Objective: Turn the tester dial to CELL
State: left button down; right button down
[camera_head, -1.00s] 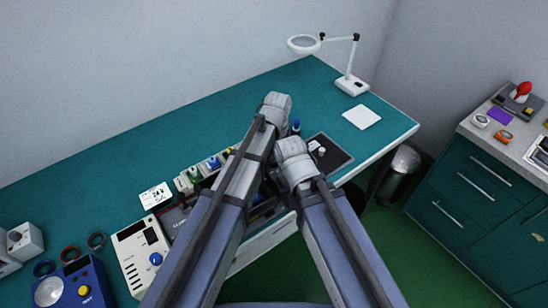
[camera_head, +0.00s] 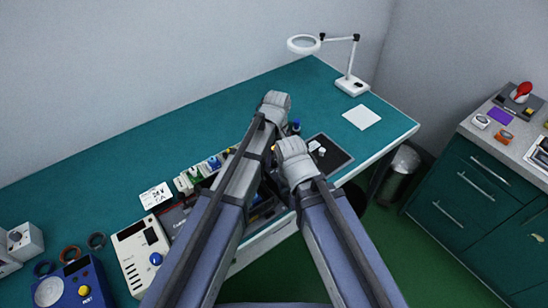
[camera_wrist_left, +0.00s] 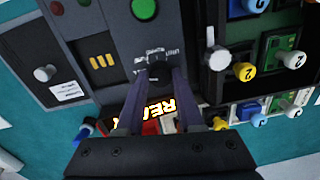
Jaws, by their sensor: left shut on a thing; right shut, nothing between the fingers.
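In the left wrist view the tester (camera_wrist_left: 128,28) is a dark box with a black dial (camera_wrist_left: 160,58) on its face. My left gripper (camera_wrist_left: 160,80) is shut on this dial, its fingers converging there from below. Small pale lettering rings the dial, too small and partly covered to read. A lit display (camera_wrist_left: 160,108) shows part of a word, "REA", turned over and partly hidden by the fingers. In the head view my left wrist (camera_head: 275,104) hides its fingers and the tester. My right gripper (camera_head: 292,155) is shut and empty, lower and to the right.
In the left wrist view a panel with a grey knob (camera_wrist_left: 45,73) stands left of the dial. In the head view a beige meter (camera_head: 142,255) and a blue unit (camera_head: 72,288) stand at lower left.

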aim_at(275, 160)
dwell(0.4)
pick_arm(q)
jog(key=c, duration=0.5)
grip_release()
jog(key=shift+c, duration=0.2)
jog(key=shift+r, duration=0.15)
notch_tip(275, 160, up, 8)
jog(key=p, duration=0.8)
jog(key=shift+w+d+f, duration=0.1)
jog(key=shift+d+f, duration=0.05)
jog(key=shift+f, duration=0.05)
